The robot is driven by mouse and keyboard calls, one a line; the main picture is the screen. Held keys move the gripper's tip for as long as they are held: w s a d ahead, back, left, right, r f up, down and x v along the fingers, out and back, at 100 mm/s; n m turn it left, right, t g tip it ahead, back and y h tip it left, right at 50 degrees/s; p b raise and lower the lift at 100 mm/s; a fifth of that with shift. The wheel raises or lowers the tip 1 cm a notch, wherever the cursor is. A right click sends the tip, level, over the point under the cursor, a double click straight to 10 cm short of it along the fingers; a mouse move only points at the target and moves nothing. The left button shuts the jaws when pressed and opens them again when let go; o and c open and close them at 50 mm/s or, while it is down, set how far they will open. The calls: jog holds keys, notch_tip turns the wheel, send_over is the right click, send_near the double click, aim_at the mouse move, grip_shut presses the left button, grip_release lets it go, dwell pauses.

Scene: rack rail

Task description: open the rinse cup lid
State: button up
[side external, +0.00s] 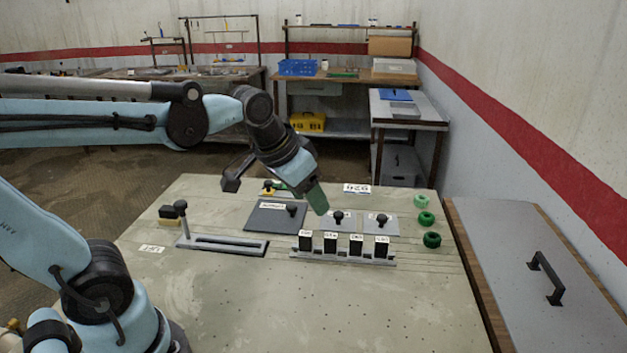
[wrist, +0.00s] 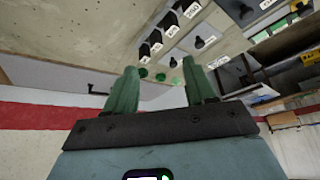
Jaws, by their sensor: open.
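Two small grey plates with black knobs, a middle one (side external: 340,226) and a right one (side external: 372,230), sit on the board. A larger dark plate (side external: 262,218) with a black knob lies to their left. Their labels are too small to read, so I cannot tell which is the rinse cup lid. My gripper (side external: 318,200) has green fingers and hangs tilted, in the picture between the dark plate's knob and the middle knob. It appears above the plates, not visibly touching either knob. In the wrist view my gripper (wrist: 160,68) is open and empty between its fingers.
A rack (side external: 343,259) with several black labelled blocks stands in front of the plates. Green rings (side external: 432,240) lie to the right. A slotted rail (side external: 222,244) with an upright black-knobbed lever (side external: 182,220) is at left. The board's front is clear.

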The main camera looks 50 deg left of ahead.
jog(key=w+a+r+g, duration=0.2)
jog(key=w+a+g, duration=0.15)
jog(key=w, duration=0.55)
jog(key=g, duration=0.2)
send_near(339, 213)
notch_tip(339, 213, down, 9)
jog(key=shift+a+r, duration=0.15)
jog(key=shift+r, duration=0.05)
jog(key=shift+c, duration=0.3)
grip_shut()
